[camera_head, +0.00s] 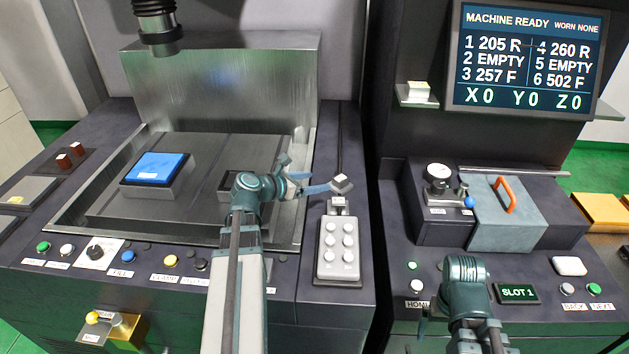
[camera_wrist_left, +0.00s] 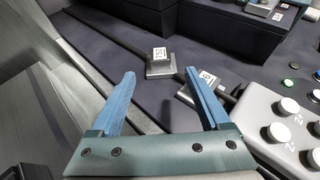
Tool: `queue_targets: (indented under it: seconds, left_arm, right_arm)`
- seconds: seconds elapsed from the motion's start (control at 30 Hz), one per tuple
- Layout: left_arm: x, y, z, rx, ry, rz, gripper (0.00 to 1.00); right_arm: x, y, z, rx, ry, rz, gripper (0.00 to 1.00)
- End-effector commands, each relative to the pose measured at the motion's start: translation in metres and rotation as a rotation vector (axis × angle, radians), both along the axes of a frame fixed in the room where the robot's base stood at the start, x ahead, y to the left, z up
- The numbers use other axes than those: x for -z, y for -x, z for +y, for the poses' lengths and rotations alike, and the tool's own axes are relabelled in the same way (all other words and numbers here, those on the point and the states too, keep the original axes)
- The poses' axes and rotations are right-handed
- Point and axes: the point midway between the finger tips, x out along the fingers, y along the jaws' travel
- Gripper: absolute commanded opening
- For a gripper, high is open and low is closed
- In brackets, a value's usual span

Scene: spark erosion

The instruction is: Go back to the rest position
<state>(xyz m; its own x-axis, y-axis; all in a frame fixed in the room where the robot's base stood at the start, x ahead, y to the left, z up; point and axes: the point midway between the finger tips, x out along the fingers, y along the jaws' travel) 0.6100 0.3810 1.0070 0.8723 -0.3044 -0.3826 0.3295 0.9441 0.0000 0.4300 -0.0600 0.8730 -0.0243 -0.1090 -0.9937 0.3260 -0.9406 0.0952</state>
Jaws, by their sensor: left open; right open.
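My left gripper (camera_head: 307,172) is raised over the right edge of the left machine's metal basin, beside the grey keypad. In the left wrist view its two blue fingers (camera_wrist_left: 160,78) are spread with nothing between them. A small grey block with a white label (camera_wrist_left: 160,62) lies beyond the fingertips, apart from them. A second labelled block (camera_wrist_left: 203,82) shows beside the right finger. My right gripper (camera_head: 424,318) is low in front of the right-hand console, near the HOME label; my arm hides most of it, and only bluish finger parts show.
A grey keypad (camera_head: 338,250) stands right of the basin (camera_head: 300,225). A blue block (camera_head: 157,167) sits in the basin. The right console carries a grey box with an orange handle (camera_head: 505,194), a gauge (camera_head: 438,175) and a SLOT 1 display (camera_head: 517,293). The screen (camera_head: 528,62) reads MACHINE READY.

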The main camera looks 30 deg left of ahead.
Motion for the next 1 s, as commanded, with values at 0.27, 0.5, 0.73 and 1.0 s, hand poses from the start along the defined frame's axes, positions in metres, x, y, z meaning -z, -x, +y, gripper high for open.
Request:
queue_targets:
  seconds: [0.27, 0.5, 0.73, 1.0]
  left_arm:
    - [0.008, -0.014, -0.004, 0.001, 0.000, 0.000, 0.80]
    - [0.026, -0.053, -0.017, 0.002, 0.000, 0.000, 0.80]
    - [0.040, -0.087, -0.029, 0.002, 0.001, 0.000, 0.80]
    - [0.049, -0.107, -0.037, 0.000, 0.001, 0.000, 0.80]
  right_arm:
    - [0.008, 0.000, 0.000, 0.000, 0.000, 0.000, 1.00]
    - [0.026, 0.000, 0.000, 0.000, 0.000, 0.000, 1.00]
    - [0.040, 0.000, 0.000, 0.000, 0.000, 0.000, 1.00]
    - [0.049, 0.000, 0.000, 0.000, 0.000, 0.000, 1.00]
